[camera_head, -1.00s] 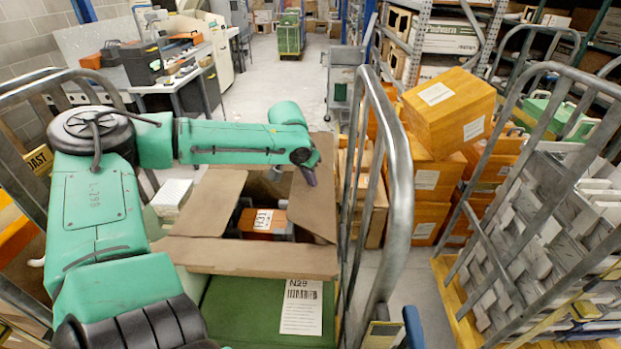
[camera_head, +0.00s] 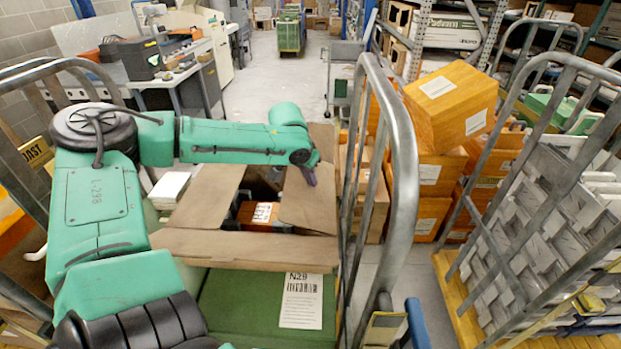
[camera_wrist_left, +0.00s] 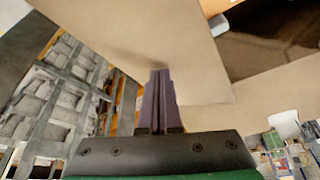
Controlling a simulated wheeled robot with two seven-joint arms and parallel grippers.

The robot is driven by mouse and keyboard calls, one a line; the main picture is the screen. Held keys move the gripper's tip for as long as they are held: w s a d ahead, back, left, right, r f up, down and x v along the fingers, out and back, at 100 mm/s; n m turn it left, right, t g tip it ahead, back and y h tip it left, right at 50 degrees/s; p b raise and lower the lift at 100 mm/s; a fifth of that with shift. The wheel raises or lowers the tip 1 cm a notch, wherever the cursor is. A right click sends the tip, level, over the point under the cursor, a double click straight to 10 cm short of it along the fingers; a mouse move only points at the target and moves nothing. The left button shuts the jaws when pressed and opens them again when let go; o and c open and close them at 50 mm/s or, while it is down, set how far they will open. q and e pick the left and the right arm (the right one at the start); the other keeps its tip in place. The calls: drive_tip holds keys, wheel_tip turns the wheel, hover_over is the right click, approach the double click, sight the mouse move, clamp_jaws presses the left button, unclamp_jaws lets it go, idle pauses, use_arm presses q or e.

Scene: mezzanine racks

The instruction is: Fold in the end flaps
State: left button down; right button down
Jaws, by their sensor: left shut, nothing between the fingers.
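An open brown cardboard box holds an orange item with a white label (camera_head: 262,214). Its left flap (camera_head: 205,197) and right flap (camera_head: 309,208) lean over the opening from the sides, leaving a gap between them. The near flap (camera_head: 245,245) is spread outward toward me. My left gripper (camera_head: 311,180) is shut and empty at the right flap's far outer part. In the left wrist view the shut fingers (camera_wrist_left: 158,98) appear against or very close to the flap's broad face (camera_wrist_left: 150,40). My right gripper is not in view.
The box is above a green surface (camera_head: 255,305) with a white barcode label. A metal cart rail (camera_head: 402,170) stands close on the right. Orange boxes (camera_head: 450,105) are stacked beyond it. A white block (camera_head: 170,188) lies left of the box.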

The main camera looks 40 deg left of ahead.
use_arm(q)
drive_tip(key=shift+f+b, duration=0.9)
drive_tip(key=shift+f, duration=0.4)
wheel_tip(320, 180, up, 9)
drive_tip(key=p, duration=0.8)
drive_tip(key=shift+f, duration=0.15)
wheel_tip(320, 180, up, 5)
drive_tip(key=shift+r+p, duration=0.1)
drive_tip(key=shift+p, duration=0.3)
